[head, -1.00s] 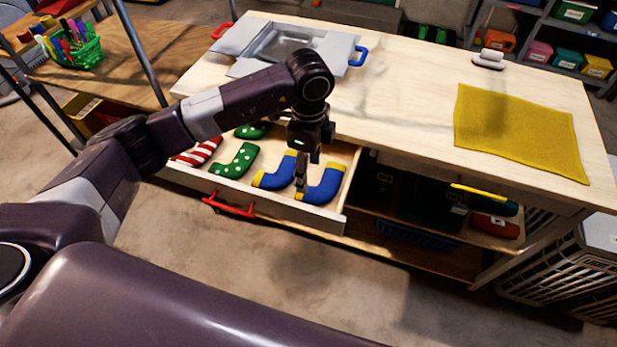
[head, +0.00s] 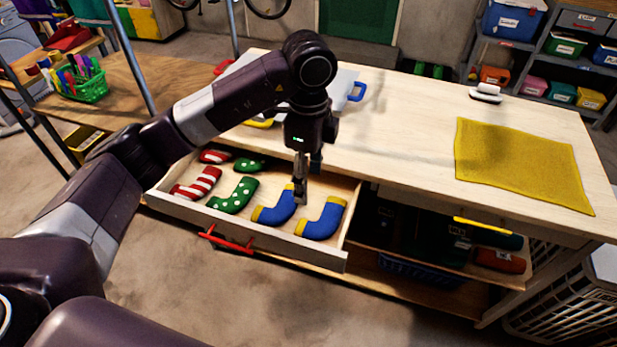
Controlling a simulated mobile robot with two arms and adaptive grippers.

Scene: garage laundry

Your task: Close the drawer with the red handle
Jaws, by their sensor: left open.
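The drawer (head: 301,255) with the red handle (head: 228,242) is pulled out from under the wooden worktop, at the lower middle of the head view. Inside lie red-striped socks (head: 197,183), green dotted socks (head: 234,195) and blue socks with yellow trim (head: 322,219). My left gripper (head: 300,197) points down over the drawer, beside the left blue sock, and looks open and empty. It is behind the drawer front and away from the handle. I cannot tell if it touches the sock. My right gripper is not in view.
A second drawer or shelf with a yellow handle (head: 488,226) stands partly out at the right. The worktop (head: 400,120) carries a yellow cloth (head: 520,165) and a white brush (head: 486,93). White baskets (head: 560,310) stand at the lower right. The floor before the drawer is clear.

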